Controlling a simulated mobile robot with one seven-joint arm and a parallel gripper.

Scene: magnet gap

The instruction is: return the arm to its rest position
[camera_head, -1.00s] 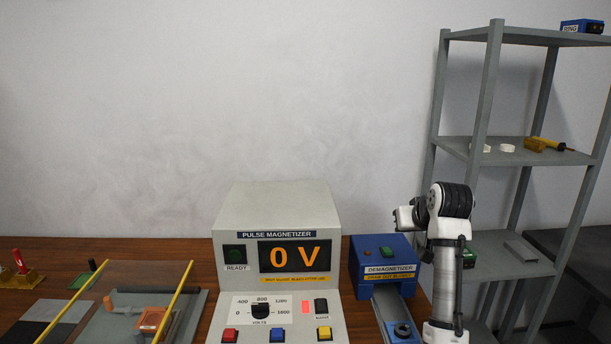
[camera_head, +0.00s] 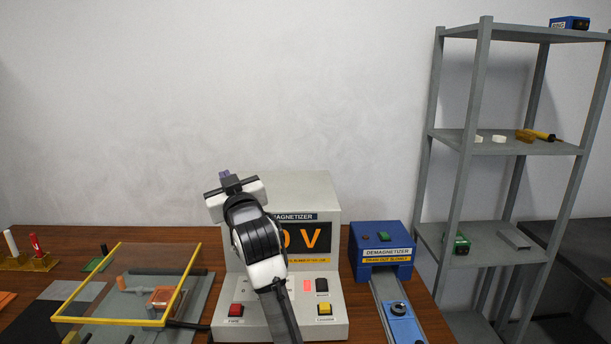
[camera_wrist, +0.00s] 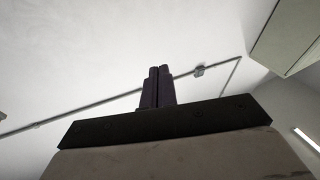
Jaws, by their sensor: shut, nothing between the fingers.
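My arm rises in front of the pulse magnetizer (camera_head: 318,186) in the head view and hides part of its display and dial. My gripper (camera_head: 224,174) is at the upper end of the arm, above and left of the magnetizer's top, pointing up. In the wrist view my gripper (camera_wrist: 158,72) shows its two dark fingers together, with nothing between them, against a pale wall and ceiling. My gripper touches nothing that I can see.
The blue demagnetizer (camera_head: 380,248) with its sliding track stands right of the magnetizer. A grey shelf rack (camera_head: 490,147) stands at the right. A yellow-framed clear guard (camera_head: 130,284) covers a fixture at the left. The space above the table is open.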

